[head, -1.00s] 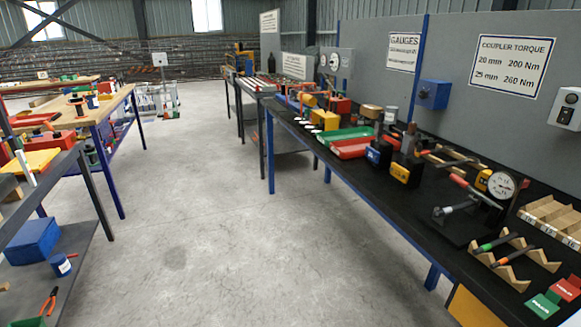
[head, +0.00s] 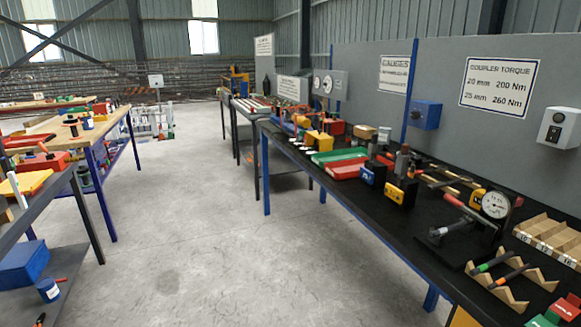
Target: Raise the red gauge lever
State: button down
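A gauge with a round white dial (head: 495,204) stands on the dark bench at the right. A red lever (head: 455,203) sticks out from it to the left, sloping down towards the dial post; its free end is the upper one. A grey metal cylinder (head: 440,231) lies low in front of the gauge, on its dark base. A small yellow part shows beside the dial. My gripper is not in view, and nothing touches the lever.
The bench edge (head: 378,226) has blue legs below. Wooden racks (head: 550,238) with labels stand right of the gauge, and a notched holder (head: 505,285) in front. Black and yellow blocks (head: 398,192) stand to its left. The concrete floor (head: 210,215) is clear between the benches.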

aim_at(449, 198)
jog(key=i+j+z, duration=0.15)
jog(key=i+z, duration=0.25)
jog(key=i+j+z, duration=0.25)
jog(key=z, duration=0.2)
